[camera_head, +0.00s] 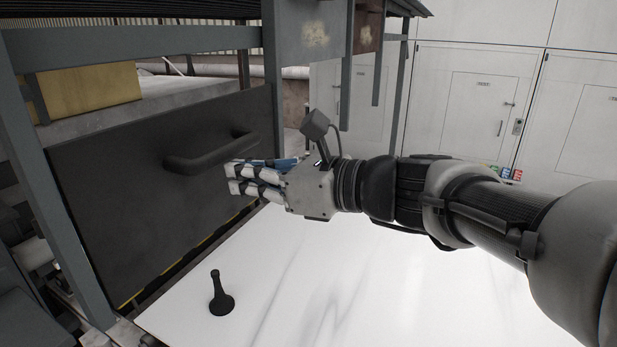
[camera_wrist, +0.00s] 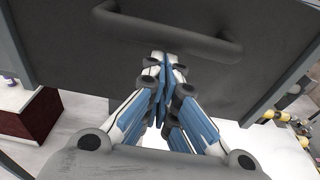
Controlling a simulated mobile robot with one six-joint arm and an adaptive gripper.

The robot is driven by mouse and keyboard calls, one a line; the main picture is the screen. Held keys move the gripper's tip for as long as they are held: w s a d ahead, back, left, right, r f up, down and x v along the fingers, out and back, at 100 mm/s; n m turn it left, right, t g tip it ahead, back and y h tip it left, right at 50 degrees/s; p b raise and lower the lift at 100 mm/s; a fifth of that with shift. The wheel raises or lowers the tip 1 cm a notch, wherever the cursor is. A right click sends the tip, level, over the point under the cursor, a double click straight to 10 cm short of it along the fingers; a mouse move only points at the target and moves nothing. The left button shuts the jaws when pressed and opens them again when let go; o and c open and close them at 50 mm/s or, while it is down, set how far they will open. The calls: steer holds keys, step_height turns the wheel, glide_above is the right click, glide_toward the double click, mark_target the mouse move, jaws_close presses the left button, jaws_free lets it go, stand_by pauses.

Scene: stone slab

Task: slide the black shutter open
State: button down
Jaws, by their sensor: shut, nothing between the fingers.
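The black shutter (camera_head: 110,185) is a flat dark panel set between grey frame posts, with a bar handle (camera_head: 208,155) on its face. My gripper (camera_head: 232,178) is shut and empty, its fingertips close to the right part of the handle in the head view. In the wrist view, the handle (camera_wrist: 165,35) runs across the upper part of the shutter (camera_wrist: 70,70). The shut fingers (camera_wrist: 165,62) point at the shutter just below the handle. I cannot tell whether the fingertips touch the handle or the panel.
A white stone slab (camera_head: 290,280) lies below my arm, with a small black pawn-shaped piece (camera_head: 220,295) standing on it. A grey post (camera_head: 274,80) stands at the shutter's right edge. White cabinets (camera_head: 480,100) line the back wall.

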steer(key=shift+w+a, duration=0.1)
steer(key=shift+w, duration=0.05)
steer(key=shift+r, duration=0.1)
step_height(320, 180, up, 25)
steer(key=p, duration=1.2)
